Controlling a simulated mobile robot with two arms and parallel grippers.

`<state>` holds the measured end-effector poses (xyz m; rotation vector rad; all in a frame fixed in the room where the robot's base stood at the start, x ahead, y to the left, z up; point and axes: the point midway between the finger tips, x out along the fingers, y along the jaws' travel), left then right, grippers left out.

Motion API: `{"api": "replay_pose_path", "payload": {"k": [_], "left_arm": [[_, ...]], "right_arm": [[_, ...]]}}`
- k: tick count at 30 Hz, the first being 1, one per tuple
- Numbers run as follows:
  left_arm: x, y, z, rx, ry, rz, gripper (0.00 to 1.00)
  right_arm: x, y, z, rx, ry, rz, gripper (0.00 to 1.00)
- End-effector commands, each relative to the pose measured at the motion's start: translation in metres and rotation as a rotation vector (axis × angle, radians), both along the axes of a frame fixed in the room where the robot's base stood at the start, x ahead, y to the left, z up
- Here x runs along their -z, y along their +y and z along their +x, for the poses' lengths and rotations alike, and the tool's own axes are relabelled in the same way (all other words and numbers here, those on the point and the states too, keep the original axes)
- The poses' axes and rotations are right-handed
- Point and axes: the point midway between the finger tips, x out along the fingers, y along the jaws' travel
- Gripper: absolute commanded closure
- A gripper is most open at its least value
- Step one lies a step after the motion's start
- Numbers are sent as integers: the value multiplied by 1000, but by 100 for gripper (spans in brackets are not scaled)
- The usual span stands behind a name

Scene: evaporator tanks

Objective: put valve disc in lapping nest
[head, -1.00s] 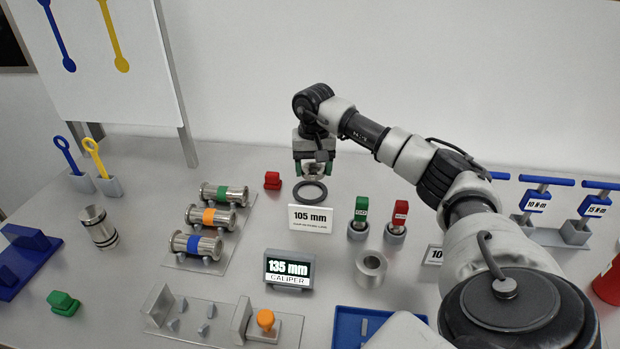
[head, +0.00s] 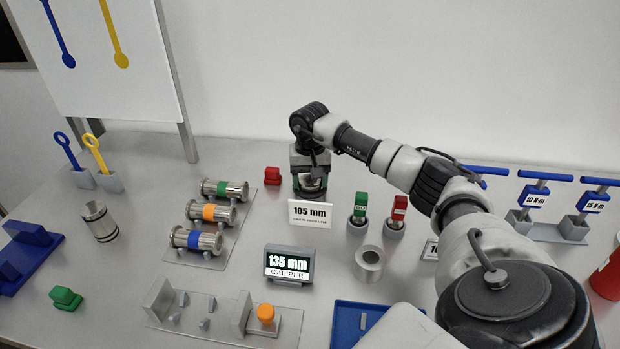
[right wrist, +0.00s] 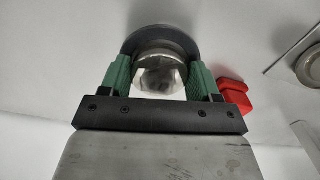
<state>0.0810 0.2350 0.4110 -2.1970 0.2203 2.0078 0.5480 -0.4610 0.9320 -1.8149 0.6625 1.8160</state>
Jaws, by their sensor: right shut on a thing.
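The valve disc (right wrist: 160,78) is a shiny silver piece between the green fingers of my right gripper (head: 310,182). In the right wrist view, my right gripper (right wrist: 160,82) is shut on it. The lapping nest (right wrist: 160,33), a dark grey ring, lies just beyond the disc and partly behind it. In the head view my right gripper is low over the ring, just behind the 105 mm sign (head: 310,213), and mostly hides ring and disc. I cannot tell whether the disc touches the ring. My left gripper is not in view.
A red block (head: 272,176) stands close to the left of my right gripper. Green and red tagged pieces (head: 360,208) stand in holders to the right. The caliper display (head: 288,265) and a hollow metal cylinder (head: 369,262) are nearer. The table behind the gripper is clear.

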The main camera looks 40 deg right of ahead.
Motion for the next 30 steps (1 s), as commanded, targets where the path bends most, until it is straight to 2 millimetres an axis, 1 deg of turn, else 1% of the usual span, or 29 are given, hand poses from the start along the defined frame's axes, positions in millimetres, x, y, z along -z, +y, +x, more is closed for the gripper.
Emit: {"api": "replay_pose_path", "payload": {"k": [3,7,8,12,19,22,24,26,30], "left_arm": [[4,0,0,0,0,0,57],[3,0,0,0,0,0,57],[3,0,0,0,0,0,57],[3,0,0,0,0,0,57],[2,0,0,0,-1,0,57],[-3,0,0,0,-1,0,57],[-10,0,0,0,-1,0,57],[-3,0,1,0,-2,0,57],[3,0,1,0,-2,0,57]], "right_arm": [[4,0,0,1,-1,0,78],[4,0,0,1,-1,0,78],[4,0,0,0,0,0,33],[5,0,0,0,1,0,12],[4,0,0,0,1,0,12],[-3,0,0,0,1,1,12],[-12,0,0,0,0,1,12],[-19,0,1,0,-5,0,12],[-51,-1,1,1,-7,-1,12]]}}
